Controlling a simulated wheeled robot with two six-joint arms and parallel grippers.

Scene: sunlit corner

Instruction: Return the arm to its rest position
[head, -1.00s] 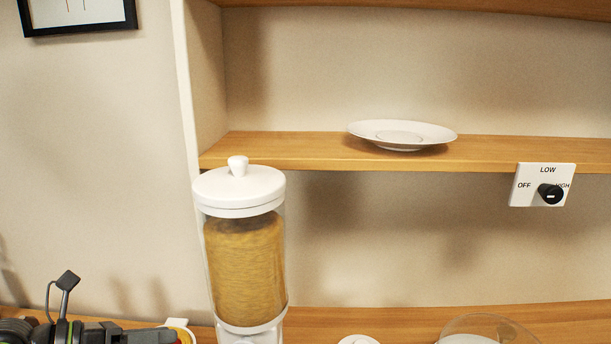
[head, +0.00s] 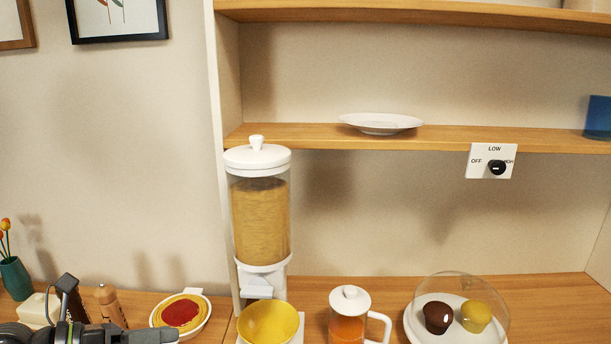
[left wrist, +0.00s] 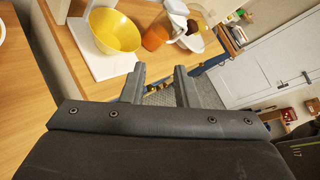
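My left arm comes in at the lower left of the head view, low in front of the counter. Its gripper shows in the left wrist view (left wrist: 160,88) with the two fingers apart and nothing between them. The fingers point toward the counter's edge, with the floor visible beyond the gap. My right arm and gripper do not show in any view.
The counter (head: 400,290) holds a dispenser (head: 260,225), a yellow bowl (head: 268,323), a glass teapot (head: 347,328), a domed plate with two muffins (head: 438,317) and a dish with red filling (head: 181,314). A white plate (head: 381,123) sits on the shelf above.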

